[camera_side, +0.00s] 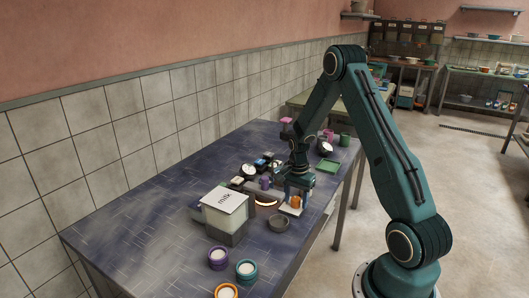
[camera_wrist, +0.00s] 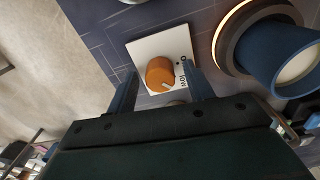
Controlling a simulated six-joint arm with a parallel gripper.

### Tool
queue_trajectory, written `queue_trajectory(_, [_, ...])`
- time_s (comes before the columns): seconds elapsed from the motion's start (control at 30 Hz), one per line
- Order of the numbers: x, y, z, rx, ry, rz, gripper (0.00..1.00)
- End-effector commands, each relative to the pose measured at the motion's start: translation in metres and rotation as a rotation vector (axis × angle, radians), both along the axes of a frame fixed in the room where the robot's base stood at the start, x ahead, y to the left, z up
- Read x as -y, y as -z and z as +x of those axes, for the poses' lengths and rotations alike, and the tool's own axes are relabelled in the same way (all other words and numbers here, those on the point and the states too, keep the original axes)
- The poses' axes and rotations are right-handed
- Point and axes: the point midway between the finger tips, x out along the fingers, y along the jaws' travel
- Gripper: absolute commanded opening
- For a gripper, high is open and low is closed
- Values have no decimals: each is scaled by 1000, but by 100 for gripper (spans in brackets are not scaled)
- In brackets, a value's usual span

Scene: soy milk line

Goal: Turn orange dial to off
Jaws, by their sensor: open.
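The orange dial (camera_wrist: 160,73) sits on a white plate (camera_wrist: 150,47) with dark lettering, partly hidden by my gripper. A pale pointer mark shows on the dial's lower right edge. In the side view the dial (camera_side: 296,202) is below my gripper, near the front edge of the table. My gripper (camera_wrist: 160,90) is open, with one finger on each side of the dial. I cannot tell whether the fingers touch it. In the side view my gripper (camera_side: 298,190) points down over the dial.
A glowing ring burner (camera_side: 267,200) is beside the dial, with a blue pot (camera_wrist: 285,55) on it in the wrist view. The table's front left is mostly clear.

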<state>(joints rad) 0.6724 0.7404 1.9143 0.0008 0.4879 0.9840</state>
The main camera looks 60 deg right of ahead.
Motion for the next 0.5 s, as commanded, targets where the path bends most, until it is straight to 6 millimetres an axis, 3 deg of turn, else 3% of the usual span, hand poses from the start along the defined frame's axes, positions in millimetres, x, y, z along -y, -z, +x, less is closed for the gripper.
queue_trajectory(0.17, [0,0,0,0,0,0,52])
queue_trajectory(0.4, [0,0,0,0,0,0,7])
queue_trajectory(0.5, [0,0,0,0,-1,0,7])
